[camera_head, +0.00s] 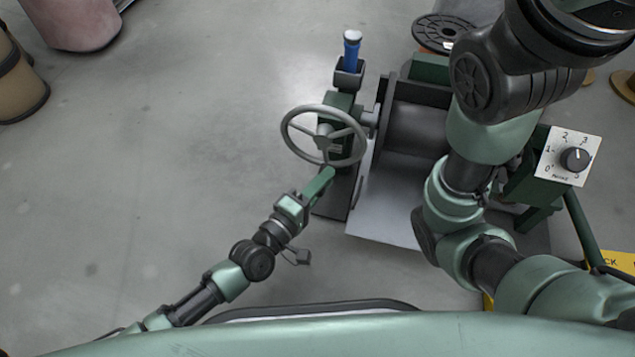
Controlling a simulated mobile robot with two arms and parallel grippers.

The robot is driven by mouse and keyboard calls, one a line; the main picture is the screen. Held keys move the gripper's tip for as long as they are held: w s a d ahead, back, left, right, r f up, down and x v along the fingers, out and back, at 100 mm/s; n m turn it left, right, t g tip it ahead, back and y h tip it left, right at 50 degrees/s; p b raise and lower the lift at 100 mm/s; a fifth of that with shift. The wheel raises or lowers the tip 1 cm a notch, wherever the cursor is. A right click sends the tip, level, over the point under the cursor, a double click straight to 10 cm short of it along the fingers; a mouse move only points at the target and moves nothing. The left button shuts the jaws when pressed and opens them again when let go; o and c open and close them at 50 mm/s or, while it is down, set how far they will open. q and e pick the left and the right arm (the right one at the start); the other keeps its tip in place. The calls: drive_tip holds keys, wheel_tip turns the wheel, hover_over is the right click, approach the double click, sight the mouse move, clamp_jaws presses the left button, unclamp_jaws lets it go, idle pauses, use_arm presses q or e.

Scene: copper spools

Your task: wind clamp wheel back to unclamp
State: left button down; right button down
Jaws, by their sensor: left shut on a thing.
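The clamp wheel (293,115) is a grey handwheel with a few spokes, mounted on a dark green and black machine in the middle of the head view. My left gripper (328,170) reaches up from the lower left and is shut on the lower rim of the wheel. The piece of rim between its fingers is hidden. My right arm comes down over the right side of the view. I cannot make out its gripper.
A blue handle (351,52) with a white top stands behind the wheel. A dial plate (569,157) with a black knob is at the right. A black spool (443,32) lies behind the machine. A pink drum (72,22) stands far left. Floor left of the wheel is clear.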

use_arm(q)
drive_tip(key=shift+s+d+r+n+b, duration=0.2)
drive_tip(key=shift+s+d+n+b, duration=0.1)
drive_tip(key=shift+d+n+b, duration=0.5)
drive_tip(key=c, duration=1.2)
unclamp_jaws()
drive_tip(key=shift+r, duration=0.1)
drive_tip(key=shift+a, duration=0.1)
